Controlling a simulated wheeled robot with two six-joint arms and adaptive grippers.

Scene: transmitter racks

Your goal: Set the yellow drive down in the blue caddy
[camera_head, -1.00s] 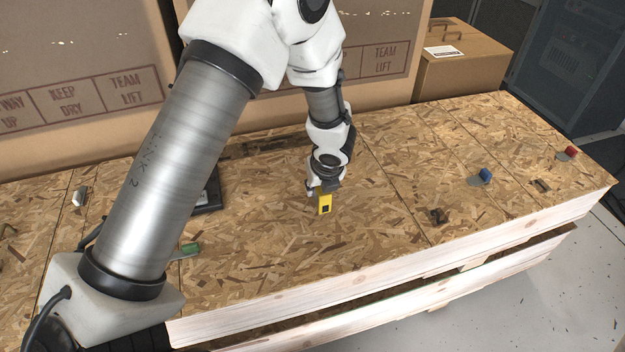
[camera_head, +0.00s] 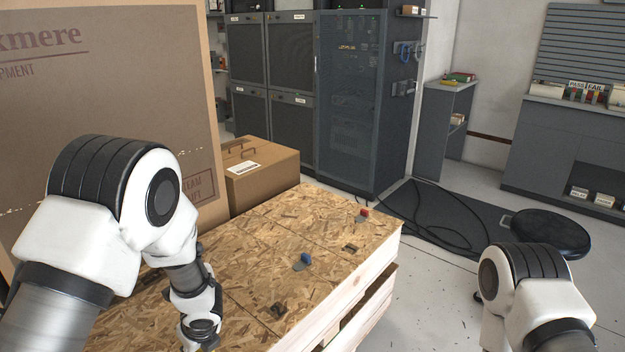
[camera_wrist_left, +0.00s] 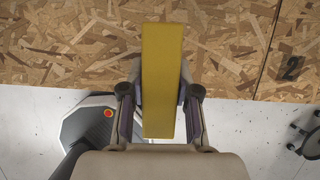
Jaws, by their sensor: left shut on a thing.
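The yellow drive (camera_wrist_left: 162,75) is held between the fingers of my left gripper (camera_wrist_left: 160,98) in the left wrist view, long side pointing away from the wrist. It appears over the front edge of the wooden crate top, with floor below. In the head view my left arm comes down at the left, and its fingers and the drive are cut off by the bottom edge. I cannot make out a blue caddy in either view. My right arm shows at the lower right of the head view, but its gripper is out of frame.
The crate top (camera_head: 250,245) carries a small blue-handled item (camera_head: 304,259) and a red one (camera_head: 363,213). A cardboard box (camera_head: 262,175) stands behind. Grey cabinets (camera_head: 348,100) line the back.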

